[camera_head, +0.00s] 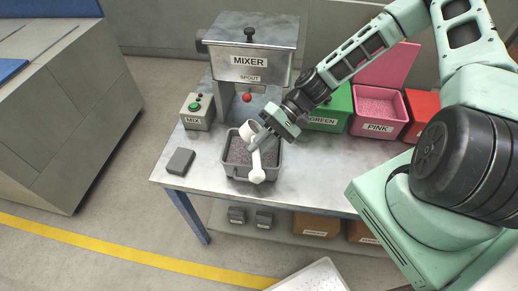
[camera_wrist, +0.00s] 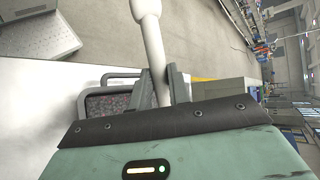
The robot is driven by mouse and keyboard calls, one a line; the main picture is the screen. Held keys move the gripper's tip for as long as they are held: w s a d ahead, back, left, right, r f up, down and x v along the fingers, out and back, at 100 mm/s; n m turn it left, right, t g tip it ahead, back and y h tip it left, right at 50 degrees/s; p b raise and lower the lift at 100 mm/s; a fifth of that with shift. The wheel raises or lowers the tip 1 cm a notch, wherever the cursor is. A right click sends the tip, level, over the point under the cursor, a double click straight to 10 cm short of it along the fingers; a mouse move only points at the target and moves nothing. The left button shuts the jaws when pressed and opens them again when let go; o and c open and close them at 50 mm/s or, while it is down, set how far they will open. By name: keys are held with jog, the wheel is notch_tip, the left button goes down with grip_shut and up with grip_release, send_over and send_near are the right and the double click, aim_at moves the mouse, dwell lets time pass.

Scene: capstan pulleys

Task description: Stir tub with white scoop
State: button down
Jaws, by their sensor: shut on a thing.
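The white scoop (camera_head: 256,160) has a long handle with a round knob at the near end and a cup-shaped head at the other. My gripper (camera_head: 264,139) is shut on its handle, just over the tub. The grey tub (camera_head: 250,178) stands on the table below the mixer and holds dark speckled granules. The scoop slants across above the tub; whether it touches the granules I cannot tell. In the wrist view the white handle (camera_wrist: 155,50) runs between my two fingers (camera_wrist: 162,87), and the tub's rim (camera_wrist: 82,103) shows at the left.
The mixer (camera_head: 250,62) with a red knob stands behind the tub. A control box with a green button (camera_head: 196,112) is at the left. A dark grey block (camera_head: 180,161) lies on the table's left. Green (camera_head: 330,112), pink (camera_head: 378,127) and red (camera_head: 424,107) bins stand at right.

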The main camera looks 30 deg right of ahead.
jog(key=y+b, duration=0.1)
jog(key=f+y+b, duration=0.1)
jog(key=t+y+b, duration=0.1)
jog(key=b, duration=0.1)
jog(key=shift+s+d+f+n+y, duration=0.1)
jog(key=shift+d+f+n+y, duration=0.05)
jog(key=shift+f+n+y, duration=0.15)
jog(key=y+b, duration=0.3)
jog(key=b, duration=0.1)
jog(key=shift+f+n, duration=0.15)
jog(key=shift+n, duration=0.25)
jog(key=y+b, duration=0.2)
jog(key=b, duration=0.1)
jog(key=shift+n+t, duration=0.3)
jog(key=shift+r+y+b, duration=0.2)
jog(key=shift+y+b, duration=0.1)
jog(key=shift+b, duration=0.15)
jog(key=shift+s+r, duration=0.1)
